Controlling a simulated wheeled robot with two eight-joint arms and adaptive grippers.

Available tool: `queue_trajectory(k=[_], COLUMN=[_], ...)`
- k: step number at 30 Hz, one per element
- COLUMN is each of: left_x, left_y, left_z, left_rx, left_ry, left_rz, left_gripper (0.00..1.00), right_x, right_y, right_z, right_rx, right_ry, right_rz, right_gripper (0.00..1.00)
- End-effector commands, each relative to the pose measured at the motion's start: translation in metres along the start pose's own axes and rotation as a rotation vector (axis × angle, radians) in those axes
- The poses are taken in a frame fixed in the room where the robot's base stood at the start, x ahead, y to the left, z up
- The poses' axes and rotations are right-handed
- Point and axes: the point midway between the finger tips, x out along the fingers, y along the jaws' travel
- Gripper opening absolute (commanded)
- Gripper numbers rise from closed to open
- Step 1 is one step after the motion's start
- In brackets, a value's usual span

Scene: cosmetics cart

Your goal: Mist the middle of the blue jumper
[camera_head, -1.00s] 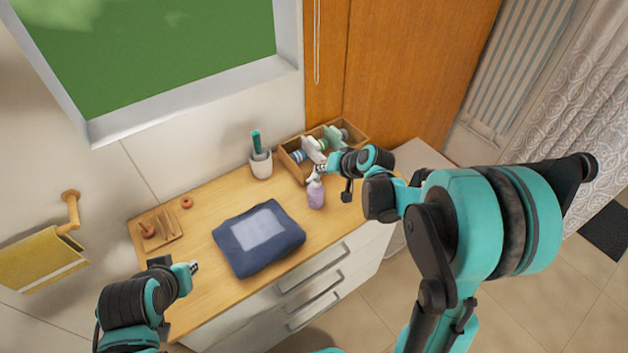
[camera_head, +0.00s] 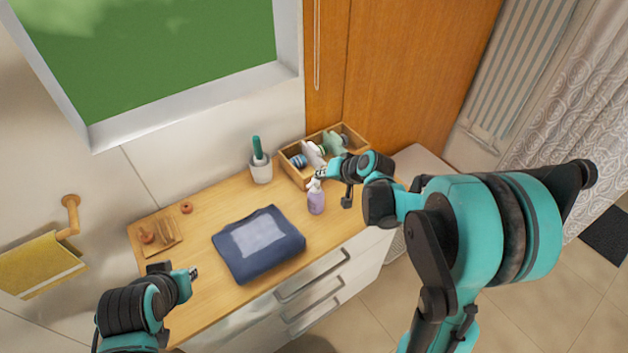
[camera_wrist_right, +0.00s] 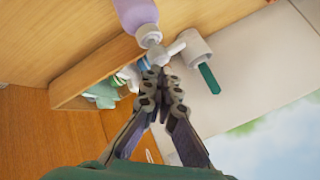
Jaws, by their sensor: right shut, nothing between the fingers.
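The folded blue jumper (camera_head: 277,266) lies on the wooden cart top, with a paler grey-blue patch in its middle. A lavender spray bottle with a white spray head (camera_head: 316,199) stands upright to the right of the jumper. The bottle also shows at the top of the right wrist view (camera_wrist_right: 138,14). My right gripper (camera_head: 321,173) is shut and empty, right by the spray head; in the right wrist view (camera_wrist_right: 160,84) its tips overlap the head, and contact is unclear. My left gripper (camera_head: 194,272) is left of the jumper, too small to read.
A wooden box (camera_head: 350,133) with bottles stands at the back right, behind the spray bottle. A white cup (camera_head: 260,168) with a teal-handled item is left of it. A wooden tray (camera_head: 170,246) and a small ring (camera_head: 187,208) sit at the left.

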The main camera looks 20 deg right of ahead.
Motion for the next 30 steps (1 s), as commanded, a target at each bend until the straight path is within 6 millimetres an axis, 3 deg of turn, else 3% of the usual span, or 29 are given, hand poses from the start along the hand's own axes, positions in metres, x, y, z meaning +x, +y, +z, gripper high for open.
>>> queue_trajectory(k=[30], left_x=[0.0062], left_y=[0.0], left_z=[0.0044], left_rx=[0.0], left_ry=[0.0], left_rz=[0.0], left_gripper=[0.15], right_x=[0.0049], right_y=[0.0036], right_z=[0.0038], right_rx=[0.0], right_ry=[-0.001], right_rz=[0.0], right_gripper=[0.0])
